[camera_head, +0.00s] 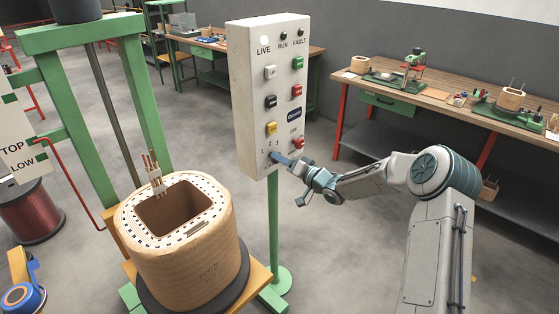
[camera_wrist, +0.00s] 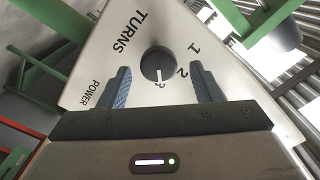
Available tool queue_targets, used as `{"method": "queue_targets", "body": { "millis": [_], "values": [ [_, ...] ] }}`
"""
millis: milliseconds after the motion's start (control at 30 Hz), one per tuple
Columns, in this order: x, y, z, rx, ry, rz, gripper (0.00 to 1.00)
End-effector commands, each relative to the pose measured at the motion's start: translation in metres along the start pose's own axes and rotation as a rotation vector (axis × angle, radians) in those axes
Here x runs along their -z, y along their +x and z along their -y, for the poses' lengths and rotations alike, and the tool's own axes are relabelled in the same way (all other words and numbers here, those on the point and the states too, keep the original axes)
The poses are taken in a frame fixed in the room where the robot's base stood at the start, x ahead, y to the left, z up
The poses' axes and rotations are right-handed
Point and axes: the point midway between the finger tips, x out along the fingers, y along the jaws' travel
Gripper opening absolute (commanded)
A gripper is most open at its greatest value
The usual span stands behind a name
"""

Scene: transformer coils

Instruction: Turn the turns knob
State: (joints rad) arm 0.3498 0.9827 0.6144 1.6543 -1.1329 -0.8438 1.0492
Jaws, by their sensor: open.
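The turns knob (camera_wrist: 151,62) is a round dark knob on the pale panel face in the wrist view, with TURNS printed beside it and the numbers 1, 2 and 3 around it. Its white pointer mark faces the 3. My gripper (camera_wrist: 161,69) is open, with one blue-grey finger on each side of the knob and a visible gap to it on both sides. In the head view my gripper (camera_head: 282,160) is at the lower part of the control panel (camera_head: 248,75) and hides most of the knob.
A large wound coil (camera_head: 190,255) stands at the left under a green frame (camera_head: 140,85). A workbench (camera_head: 450,100) stands at the right, with open floor in front.

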Motion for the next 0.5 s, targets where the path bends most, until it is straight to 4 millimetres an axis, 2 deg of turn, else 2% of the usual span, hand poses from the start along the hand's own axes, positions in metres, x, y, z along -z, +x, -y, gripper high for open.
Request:
{"method": "queue_targets", "body": {
  "millis": [300,500],
  "values": [
    [-0.001,-0.074,-0.001,-0.002,0.0,0.0,0.59],
    [-0.002,-0.105,0.001,0.002,0.0,0.001,0.59]
  ]
}}
